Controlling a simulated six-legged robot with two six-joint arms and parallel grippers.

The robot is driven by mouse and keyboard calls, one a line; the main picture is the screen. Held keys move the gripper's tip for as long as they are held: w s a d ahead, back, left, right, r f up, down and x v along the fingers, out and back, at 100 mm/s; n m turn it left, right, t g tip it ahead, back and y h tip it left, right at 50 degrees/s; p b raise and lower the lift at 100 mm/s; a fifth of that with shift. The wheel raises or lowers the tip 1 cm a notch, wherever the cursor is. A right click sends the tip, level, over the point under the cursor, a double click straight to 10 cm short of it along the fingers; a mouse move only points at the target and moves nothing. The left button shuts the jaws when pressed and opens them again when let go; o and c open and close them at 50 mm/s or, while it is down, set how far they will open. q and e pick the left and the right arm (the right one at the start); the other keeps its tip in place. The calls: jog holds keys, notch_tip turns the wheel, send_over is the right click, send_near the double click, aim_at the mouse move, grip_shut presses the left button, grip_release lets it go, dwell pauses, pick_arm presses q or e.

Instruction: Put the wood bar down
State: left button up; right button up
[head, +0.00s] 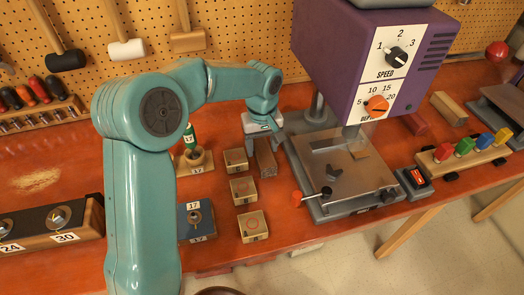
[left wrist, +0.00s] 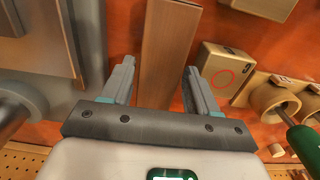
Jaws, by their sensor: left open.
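In the left wrist view the bar (left wrist: 168,45) runs lengthwise between the two fingers (left wrist: 160,72), with a gap on each side. The gripper is open and not holding the bar. Its fingertips are small in the head view, so their height above the bench is hard to tell. My right gripper is not in view.
The purple drill press (head: 365,50) and its grey base (head: 345,185) stand close on the right. Several small boxes (head: 243,190) line the bar's left. Further left are a green-handled tool (head: 190,136) and a blue block (head: 196,218). Clear bench lies in front of the boxes.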

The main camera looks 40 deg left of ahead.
aim_at(263, 148)
pick_arm(q)
jog(key=shift+d+f, duration=0.1)
jog(key=shift+f, duration=0.2)
jog(key=c, duration=1)
jog(key=shift+r, duration=0.15)
notch_tip(263, 148, up, 20)
jog(key=p, duration=0.2)
jog(key=shift+f, duration=0.2)
